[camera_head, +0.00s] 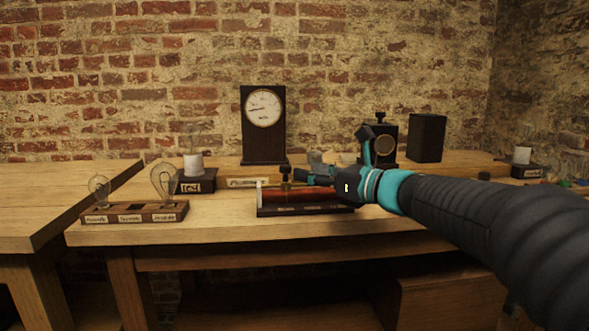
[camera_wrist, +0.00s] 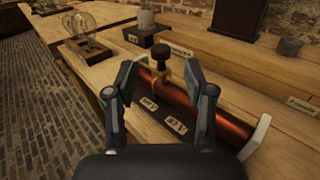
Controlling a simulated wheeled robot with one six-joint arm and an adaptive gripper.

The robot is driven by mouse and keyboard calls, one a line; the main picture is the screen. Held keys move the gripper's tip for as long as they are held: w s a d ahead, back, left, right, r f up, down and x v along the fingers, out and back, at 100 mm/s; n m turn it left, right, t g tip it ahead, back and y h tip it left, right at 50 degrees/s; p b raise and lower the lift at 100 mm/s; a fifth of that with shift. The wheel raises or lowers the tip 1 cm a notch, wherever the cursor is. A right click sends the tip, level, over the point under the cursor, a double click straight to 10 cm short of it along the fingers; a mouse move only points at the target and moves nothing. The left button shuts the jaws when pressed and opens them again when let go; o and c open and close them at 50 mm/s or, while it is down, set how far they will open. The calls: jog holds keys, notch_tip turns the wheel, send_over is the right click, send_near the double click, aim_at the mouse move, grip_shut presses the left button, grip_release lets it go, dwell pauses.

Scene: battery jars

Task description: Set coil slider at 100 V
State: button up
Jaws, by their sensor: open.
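The coil (camera_head: 285,197) is a copper-red cylinder on a dark base at the front of the bench. It also shows in the wrist view (camera_wrist: 215,117), with small labels on its base, one of which seems to read 40 V. The slider knob (camera_head: 285,173) is dark on a brass stem, near the coil's left end; in the wrist view the slider (camera_wrist: 161,56) stands between my fingers. My gripper (camera_wrist: 163,75) is open, one finger on each side of the slider, with gaps visible. In the head view my gripper (camera_head: 297,174) reaches in from the right. A round white dial meter (camera_head: 264,108) stands behind.
A bulb rack (camera_head: 135,212) with bulbs stands at the left. A small labelled block with a white-based bulb (camera_head: 193,180) is behind it. A dark instrument (camera_head: 380,144) and a black box (camera_head: 426,138) stand at the back right.

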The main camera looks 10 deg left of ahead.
jog(key=shift+v, duration=2.15)
jog(key=s+d+f+n+g+h, duration=0.1)
jog(key=s+d+f+n+h, duration=0.1)
jog(key=s+f+n+h, duration=0.3)
jog(key=s+d+f+n+g+p, duration=0.1)
jog(key=s+d+f+n, duration=0.1)
jog(key=s+f+n, duration=0.3)
jog(key=s+d+f+n+g+h, duration=0.1)
jog(key=s+d+f+n+h, duration=0.15)
jog(key=s, duration=0.45)
jog(key=s+d+f+n+h+p, duration=0.1)
jog(key=s+d+f+n+h, duration=0.7)
jog(key=d, duration=0.6)
jog(key=s+f+n, duration=0.2)
jog(key=s+n, duration=0.1)
jog(key=shift+s+d, duration=0.4)
jog(key=shift+h, duration=0.25)
